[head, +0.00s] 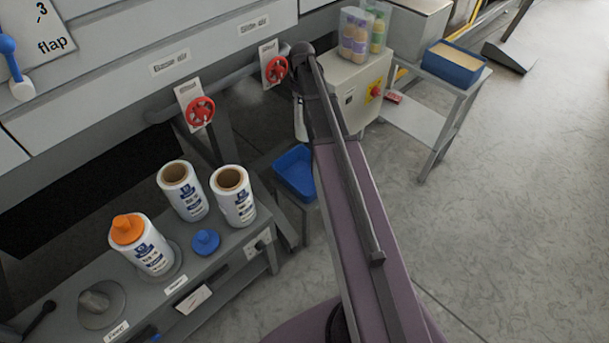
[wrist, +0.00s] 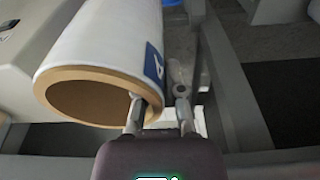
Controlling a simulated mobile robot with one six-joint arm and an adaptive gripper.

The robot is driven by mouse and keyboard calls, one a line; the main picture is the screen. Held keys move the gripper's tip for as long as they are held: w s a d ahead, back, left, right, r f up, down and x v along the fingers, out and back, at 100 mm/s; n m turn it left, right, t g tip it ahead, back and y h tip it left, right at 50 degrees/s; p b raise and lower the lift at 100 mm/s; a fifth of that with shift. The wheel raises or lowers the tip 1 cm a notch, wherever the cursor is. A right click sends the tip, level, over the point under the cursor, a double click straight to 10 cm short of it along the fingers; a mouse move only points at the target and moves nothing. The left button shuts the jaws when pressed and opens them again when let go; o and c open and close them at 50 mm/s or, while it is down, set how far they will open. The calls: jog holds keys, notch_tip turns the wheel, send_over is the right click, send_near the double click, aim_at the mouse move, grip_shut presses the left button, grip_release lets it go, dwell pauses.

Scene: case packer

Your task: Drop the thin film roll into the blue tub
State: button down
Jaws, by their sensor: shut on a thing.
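My gripper (wrist: 158,118) is shut on the wall of a white film roll (wrist: 105,50) with a brown core and a blue label. One finger is at the core opening and the other is outside the roll. The roll lies tilted across the left of the wrist view. The blue tub (head: 296,171) stands low beside the bench, partly behind my arm. Its visible inside looks empty.
Two open-cored white rolls (head: 183,190) (head: 233,198), a roll with an orange plug (head: 146,246) and a blue knob (head: 206,241) stand on the grey bench. Red valve wheels (head: 200,111) (head: 276,70) are behind. A blue tray (head: 454,64) sits on a stand.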

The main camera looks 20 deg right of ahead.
jog(key=shift+f, duration=0.15)
notch_tip(320, 180, down, 21)
jog(key=w+m+b, duration=0.1)
jog(key=b, duration=2)
jog(key=shift+d+m, duration=0.35)
jog(key=shift+m, duration=0.05)
jog(key=shift+w, duration=0.1)
jog(key=shift+f+b, duration=2.9)
jog(key=shift+b, duration=0.15)
jog(key=c, duration=0.7)
grip_release()
jog(key=shift+r, duration=0.15)
